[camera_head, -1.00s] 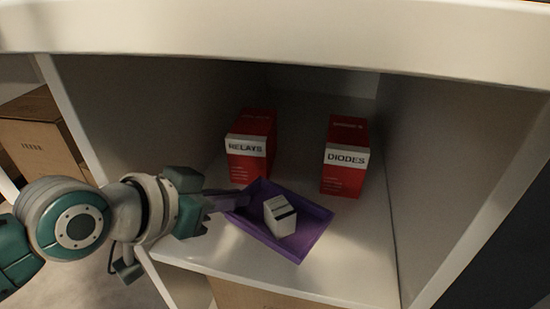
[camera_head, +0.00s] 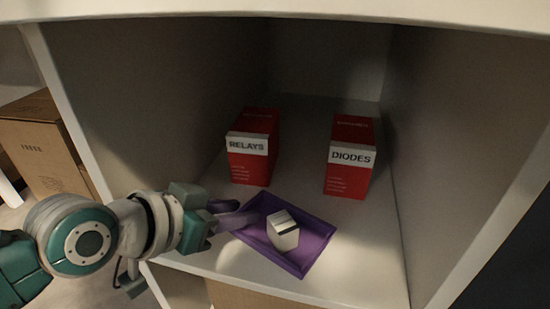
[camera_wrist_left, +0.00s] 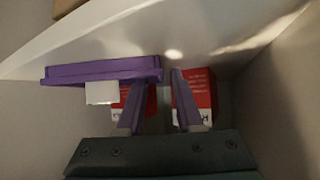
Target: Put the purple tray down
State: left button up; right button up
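The purple tray (camera_head: 290,262) lies on the shelf floor near its front edge, looking flat there, with a small white box with a dark stripe (camera_head: 283,232) inside. My left gripper (camera_head: 246,210) is at the tray's left side, its two purple fingers parted. In the left wrist view the tray (camera_wrist_left: 100,70) reaches toward the fingertips, and a clear gap shows between the fingers (camera_wrist_left: 163,88). The fingers do not look pressed on the rim, though whether one touches it is hard to tell. My right gripper is not in view.
A red RELAYS carton (camera_head: 252,148) and a red DIODES carton (camera_head: 350,157) stand behind the tray. Shelf walls close in left and right, with a thick board above. Bare shelf floor (camera_head: 365,245) lies right of the tray. A brown carton (camera_head: 45,145) stands outside, left.

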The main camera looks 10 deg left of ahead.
pick_arm(q)
jog(key=shift+r, duration=0.25)
jog(key=s+a+r+n+g+y+p, duration=0.1)
jog(key=s+a+r+g+y+p, duration=0.1)
jog(key=s, duration=1)
jog(key=s+a+r+n+g+y+p, duration=0.1)
jog(key=s+r+g+p, duration=0.3)
jog(key=s+r, duration=0.4)
jog(key=s+a+y+p, duration=0.1)
jog(key=s, duration=0.3)
jog(key=shift+a+n+g+y+p, duration=0.3)
jog(key=shift+a+n+p, duration=0.1)
jog(key=shift+r, duration=0.15)
notch_tip(320, 180, up, 86)
jog(key=p, duration=8.6)
jog(key=shift+r, duration=0.1)
